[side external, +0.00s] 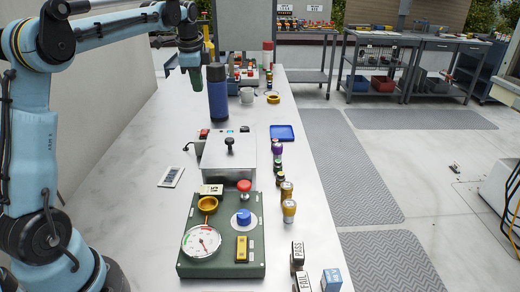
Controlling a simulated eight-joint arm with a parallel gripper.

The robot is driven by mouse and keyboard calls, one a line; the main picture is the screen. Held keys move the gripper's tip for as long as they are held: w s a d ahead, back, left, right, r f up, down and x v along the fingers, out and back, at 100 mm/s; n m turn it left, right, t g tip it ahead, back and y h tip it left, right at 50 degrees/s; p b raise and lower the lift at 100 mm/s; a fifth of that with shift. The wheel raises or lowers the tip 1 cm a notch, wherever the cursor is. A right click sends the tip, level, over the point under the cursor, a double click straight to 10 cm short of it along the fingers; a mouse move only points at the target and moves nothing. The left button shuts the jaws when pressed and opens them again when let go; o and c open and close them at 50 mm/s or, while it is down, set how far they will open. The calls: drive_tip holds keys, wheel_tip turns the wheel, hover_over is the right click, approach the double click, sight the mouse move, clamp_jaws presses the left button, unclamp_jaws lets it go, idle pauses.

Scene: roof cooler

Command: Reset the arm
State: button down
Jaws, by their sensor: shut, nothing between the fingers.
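My gripper (197,84) hangs from my light blue arm at the upper left, pointing down over the far part of the long pale workbench (130,150). It is shut and empty, and looks clear of the bench top. A tall dark blue bottle (218,98) with a grey cap stands just right of it in the picture. I cannot tell the exact gap between them.
A green panel (187,262) with gauge, knob and red button sits at the near end. Behind it is a metal box (228,158) with a black knob. Small stamps (289,210) line the right edge. A blue tray (283,133) lies farther back. The bench's left side is mostly clear.

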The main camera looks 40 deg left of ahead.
drive_tip(key=s+d+f+n+t+h, duration=0.1)
drive_tip(key=s+d+f+n+t, duration=0.1)
drive_tip(key=s+d, duration=0.6)
drive_tip(key=s+d+f+n+t+h, duration=0.1)
drive_tip(key=s+d+f+n+t, duration=0.2)
drive_tip(key=d, duration=1.3)
drive_tip(key=s+f+n, duration=0.2)
drive_tip(key=s+n, duration=0.2)
drive_tip(key=s, duration=0.2)
drive_tip(key=shift+f, duration=0.2)
drive_tip(key=shift+d, duration=0.1)
